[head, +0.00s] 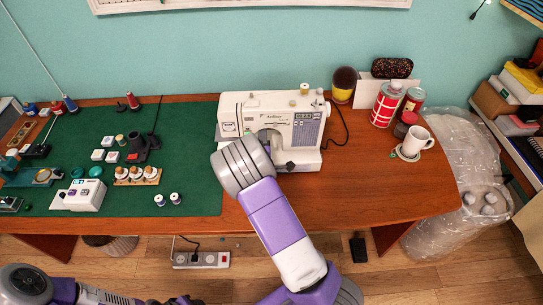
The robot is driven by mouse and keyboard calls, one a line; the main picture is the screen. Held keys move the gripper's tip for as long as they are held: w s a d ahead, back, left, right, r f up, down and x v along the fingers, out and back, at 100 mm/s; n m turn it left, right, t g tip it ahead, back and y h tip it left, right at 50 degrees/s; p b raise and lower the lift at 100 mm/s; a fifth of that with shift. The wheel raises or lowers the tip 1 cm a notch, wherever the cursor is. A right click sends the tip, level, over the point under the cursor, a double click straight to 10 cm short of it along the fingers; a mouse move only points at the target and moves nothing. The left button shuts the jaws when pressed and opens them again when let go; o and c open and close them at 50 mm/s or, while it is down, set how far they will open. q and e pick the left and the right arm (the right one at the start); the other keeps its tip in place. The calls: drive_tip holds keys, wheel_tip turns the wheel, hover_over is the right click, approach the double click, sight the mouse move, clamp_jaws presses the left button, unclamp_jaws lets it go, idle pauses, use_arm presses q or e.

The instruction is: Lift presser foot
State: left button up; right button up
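The white sewing machine (306,134) stands on the wooden table, at the right edge of the green mat. My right arm reaches up from the bottom, and its grey wrist covers the lower left part of the machine. My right gripper (268,143) is at the machine's needle area, mostly hidden by the wrist and small in view. I cannot tell whether its fingers are open or touch anything. The presser foot and its lever are not visible behind my arm. My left arm lies low at the bottom left; dark parts at its end show at the bottom edge, unclear.
The green mat (200,195) holds spools, small white boxes and a white device (85,196). A white mug (415,142), red cans (385,104) and a dark-topped yellow item (343,85) stand right of the machine. The table's front right is clear. A power strip (201,260) lies on the floor.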

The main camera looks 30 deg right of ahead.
drive_tip(key=shift+w+r, duration=0.1)
drive_tip(key=shift+r, duration=0.2)
